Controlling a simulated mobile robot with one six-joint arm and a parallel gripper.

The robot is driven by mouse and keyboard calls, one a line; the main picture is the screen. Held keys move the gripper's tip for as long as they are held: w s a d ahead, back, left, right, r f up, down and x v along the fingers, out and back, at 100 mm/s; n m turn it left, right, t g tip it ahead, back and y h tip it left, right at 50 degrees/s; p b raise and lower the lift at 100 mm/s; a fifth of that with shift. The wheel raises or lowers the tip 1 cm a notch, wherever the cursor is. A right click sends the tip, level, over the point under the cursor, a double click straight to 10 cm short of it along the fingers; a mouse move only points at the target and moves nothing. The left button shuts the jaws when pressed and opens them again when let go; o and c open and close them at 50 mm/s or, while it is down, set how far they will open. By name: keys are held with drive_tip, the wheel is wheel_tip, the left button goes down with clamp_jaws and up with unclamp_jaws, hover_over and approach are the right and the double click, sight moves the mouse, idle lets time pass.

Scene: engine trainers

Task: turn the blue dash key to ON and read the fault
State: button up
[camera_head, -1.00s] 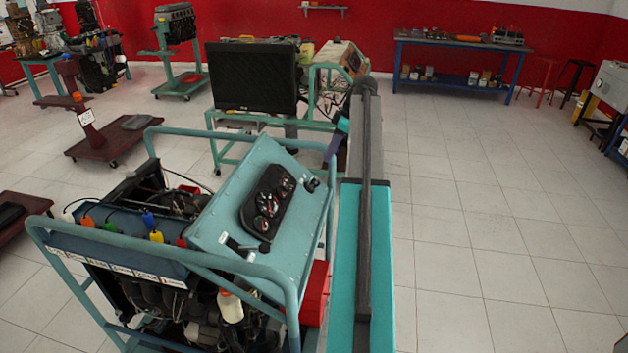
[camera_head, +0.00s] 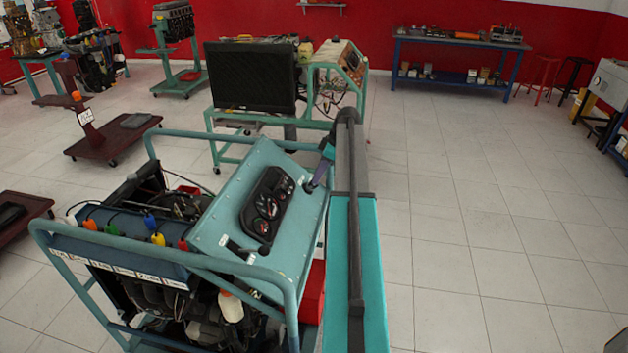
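The blue dash panel (camera_head: 218,228) is the sloped top of an engine trainer in the lower left of the head view. It carries a black gauge cluster (camera_head: 262,212) with several round dials, and a black lever (camera_head: 243,250) near its lower edge. My gripper (camera_head: 311,187) is small in the view and meets the panel's upper right corner, where the key knob sits. It hides that knob, and I cannot tell touching from just above. Whether its fingers are open or shut is too small to see. I cannot read any fault on the dials.
A dark screen (camera_head: 250,77) on a green cart stands behind the trainer. The trainer's teal tube frame (camera_head: 170,262) runs around the panel and engine. A red box (camera_head: 313,291) sits low beside it. The tiled floor at the right is open.

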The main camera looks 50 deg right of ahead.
sight(312, 185)
drive_tip(key=shift+p+x, duration=0.5)
drive_tip(key=shift+x, duration=1.55)
